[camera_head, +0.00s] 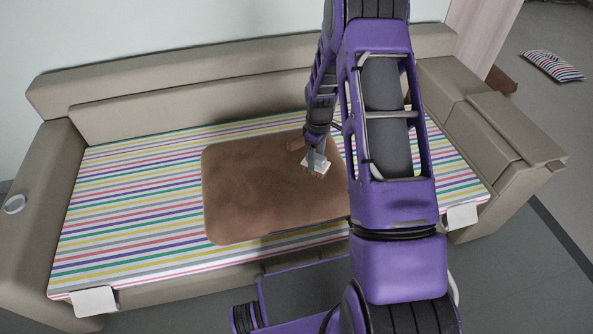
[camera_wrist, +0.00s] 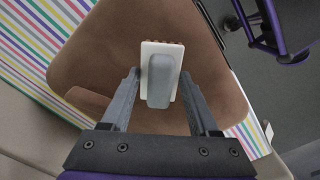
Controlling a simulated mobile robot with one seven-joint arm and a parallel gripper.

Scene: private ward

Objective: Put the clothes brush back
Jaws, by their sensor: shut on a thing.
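The clothes brush (camera_head: 315,164) has a white base, a grey grip and brownish bristles along one edge. It is in my gripper (camera_head: 318,153), over the right part of a brown mat or board (camera_head: 250,190) on the sofa. In the wrist view the brush (camera_wrist: 160,78) is between the two grey fingers of my gripper (camera_wrist: 160,92), which are shut on it. Whether the bristles touch the brown surface is unclear. My arm hides the mat's right edge in the head view.
The beige sofa (camera_head: 180,100) has a striped cover (camera_head: 130,200) and raised arms. A striped cushion (camera_head: 552,66) lies on the floor.

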